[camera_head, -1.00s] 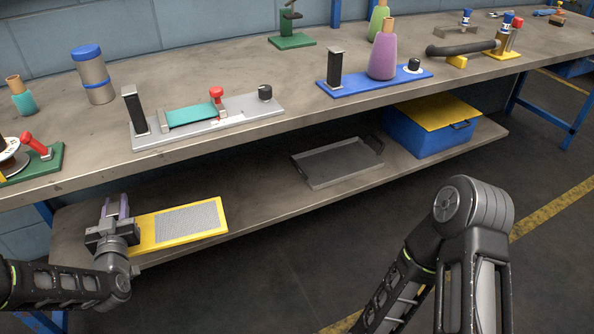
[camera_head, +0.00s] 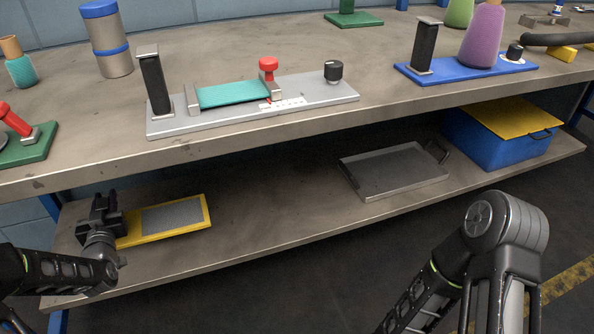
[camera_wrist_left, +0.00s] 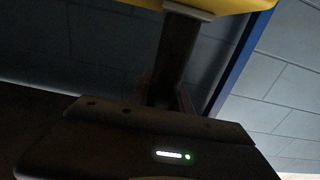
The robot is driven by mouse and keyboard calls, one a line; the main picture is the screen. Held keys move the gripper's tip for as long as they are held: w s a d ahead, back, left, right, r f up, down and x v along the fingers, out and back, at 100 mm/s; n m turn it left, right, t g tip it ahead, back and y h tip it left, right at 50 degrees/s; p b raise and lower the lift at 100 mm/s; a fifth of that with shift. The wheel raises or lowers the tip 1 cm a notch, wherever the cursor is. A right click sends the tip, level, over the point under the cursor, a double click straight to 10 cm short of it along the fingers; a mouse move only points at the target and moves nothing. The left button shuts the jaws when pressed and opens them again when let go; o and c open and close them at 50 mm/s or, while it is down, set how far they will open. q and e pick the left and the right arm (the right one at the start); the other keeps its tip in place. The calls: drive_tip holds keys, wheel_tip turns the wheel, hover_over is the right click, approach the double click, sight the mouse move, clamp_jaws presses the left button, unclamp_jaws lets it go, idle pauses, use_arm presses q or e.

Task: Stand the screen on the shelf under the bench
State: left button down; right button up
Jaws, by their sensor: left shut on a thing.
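The screen (camera_head: 172,217) is a flat yellow frame around a grey mesh panel. In the head view it lies over the left part of the shelf (camera_head: 230,230) under the bench. My left gripper (camera_head: 106,208) is at its left end, shut on it. I cannot tell whether the screen touches the shelf. In the left wrist view a yellow part of the screen (camera_wrist_left: 235,5) shows at the top edge, with a dark bar below it. My right arm is at the lower right of the head view, and its gripper is out of the picture.
A grey metal tray (camera_head: 395,172) and a blue box with a yellow lid (camera_head: 490,140) stand farther right on the shelf. The bench top (camera_head: 290,45) overhangs it, carrying fixtures and bottles. A blue bench leg (camera_wrist_left: 238,65) is close in the wrist view. Shelf between screen and tray is bare.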

use_arm(q)
drive_tip(key=shift+f+b, duration=1.4)
drive_tip(key=shift+f, duration=1.7)
drive_tip(key=shift+f+b, duration=1)
drive_tip(key=shift+f, duration=0.95)
drive_tip(key=shift+r, duration=0.1)
drive_tip(key=c, duration=1.2)
unclamp_jaws()
drive_tip(key=shift+f, duration=0.2)
drive_tip(key=shift+o, duration=0.2)
